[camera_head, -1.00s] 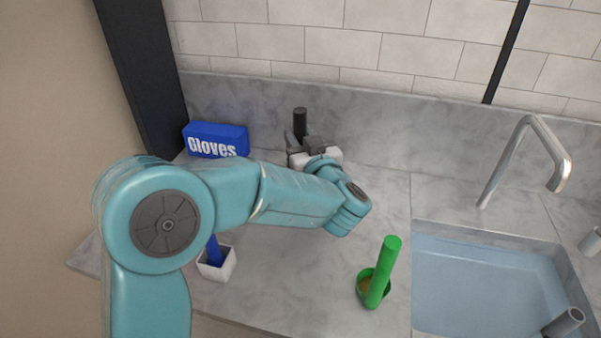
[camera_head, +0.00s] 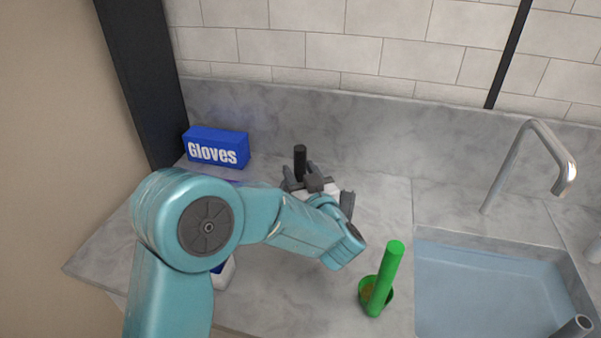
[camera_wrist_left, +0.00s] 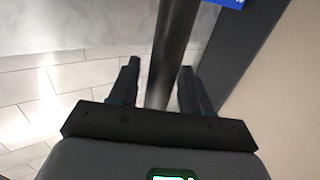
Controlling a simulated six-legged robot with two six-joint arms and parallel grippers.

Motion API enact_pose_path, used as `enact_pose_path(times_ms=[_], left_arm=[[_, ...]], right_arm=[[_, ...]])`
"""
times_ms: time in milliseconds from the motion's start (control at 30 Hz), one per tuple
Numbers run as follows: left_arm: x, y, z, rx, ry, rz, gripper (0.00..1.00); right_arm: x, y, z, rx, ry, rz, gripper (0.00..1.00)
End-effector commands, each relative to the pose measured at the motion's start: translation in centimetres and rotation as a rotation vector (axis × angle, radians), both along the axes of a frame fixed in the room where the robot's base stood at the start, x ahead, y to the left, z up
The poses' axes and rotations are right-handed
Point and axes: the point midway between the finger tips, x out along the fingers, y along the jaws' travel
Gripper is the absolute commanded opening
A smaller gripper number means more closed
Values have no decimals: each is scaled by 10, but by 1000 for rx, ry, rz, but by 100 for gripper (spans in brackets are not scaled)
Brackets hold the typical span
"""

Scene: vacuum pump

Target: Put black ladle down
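The black ladle (camera_head: 300,160) shows as a dark upright handle at the back of the counter; its lower end is hidden behind my left gripper and arm. My left gripper (camera_head: 301,176) is around the handle, with its fingers spread to either side. In the left wrist view the handle (camera_wrist_left: 172,50) runs between the two fingers of the gripper (camera_wrist_left: 160,80). A gap shows on one side of it, and the fingers look open. I cannot tell whether the ladle rests on the counter. My right gripper is not in view.
A green ladle (camera_head: 388,275) leans in a green cup (camera_head: 366,292) at the front. A white cup (camera_head: 226,275) is mostly behind my arm. A blue gloves box (camera_head: 216,148) stands back left. The sink (camera_head: 490,285) and faucet (camera_head: 545,150) are right. Counter right of the gripper is clear.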

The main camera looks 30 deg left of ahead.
Motion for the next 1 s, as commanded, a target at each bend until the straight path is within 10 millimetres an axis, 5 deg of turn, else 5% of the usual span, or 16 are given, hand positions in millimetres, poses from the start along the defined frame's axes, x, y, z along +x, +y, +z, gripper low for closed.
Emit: enact_pose_path(times_ms=[367, 1000], left_arm=[[0, 0, 7, 0, 0, 0, 59], [-77, -87, 5, 0, 0, -2, 59]], right_arm=[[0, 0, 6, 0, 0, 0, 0], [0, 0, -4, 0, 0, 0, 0]])
